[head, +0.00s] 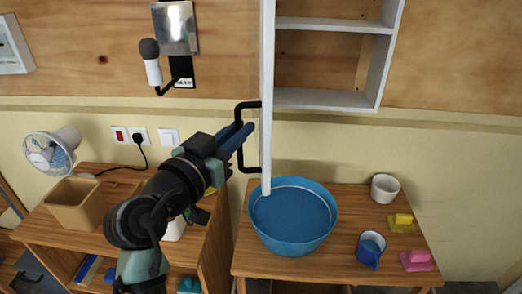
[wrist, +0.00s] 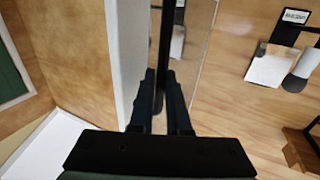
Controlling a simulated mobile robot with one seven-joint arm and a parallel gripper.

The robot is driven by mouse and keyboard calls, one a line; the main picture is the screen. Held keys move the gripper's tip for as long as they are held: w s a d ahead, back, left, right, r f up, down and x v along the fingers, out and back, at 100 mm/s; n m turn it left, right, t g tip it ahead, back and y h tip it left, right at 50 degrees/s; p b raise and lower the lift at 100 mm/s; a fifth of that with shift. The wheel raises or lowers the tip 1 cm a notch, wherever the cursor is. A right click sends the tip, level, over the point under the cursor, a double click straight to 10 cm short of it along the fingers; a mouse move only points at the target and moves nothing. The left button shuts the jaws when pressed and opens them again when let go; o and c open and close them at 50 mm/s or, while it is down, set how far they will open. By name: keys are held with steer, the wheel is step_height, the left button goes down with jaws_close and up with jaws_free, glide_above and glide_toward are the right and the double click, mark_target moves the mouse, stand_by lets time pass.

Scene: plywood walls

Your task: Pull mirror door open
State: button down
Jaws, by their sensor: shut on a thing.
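The mirror door (head: 267,80) stands swung out from the white wall cabinet (head: 325,99) and shows nearly edge-on in the head view. The cabinet's shelves are exposed to its right. A black bar handle (head: 250,170) sits on the door's left face. My gripper (head: 243,131) is shut on this handle, at its upper part. In the wrist view, my gripper (wrist: 160,92) has its fingers around the dark handle bar (wrist: 167,40), beside the reflecting mirror face (wrist: 199,55).
Below the door, a blue basin (head: 293,215) stands on a wooden table with a white cup (head: 384,188), a blue mug (head: 371,247) and sponges (head: 403,220). A fan (head: 52,150) and a tan bin (head: 76,204) are at left. A lamp (head: 150,62) is on the wall.

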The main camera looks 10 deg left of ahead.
steer(key=a+m+g+h+b, duration=0.1)
steer(key=a+m+h+b, duration=0.1)
steer(key=a+b, duration=0.3)
steer(key=shift+s+a+r+h, duration=0.2)
steer(key=shift+a+h, duration=0.4)
steer(key=shift+a, duration=0.55)
steer(key=c, duration=1.3)
jaws_free()
steer(key=o, duration=0.4)
steer(key=shift+w+f, duration=0.15)
steer(key=shift+f, duration=0.05)
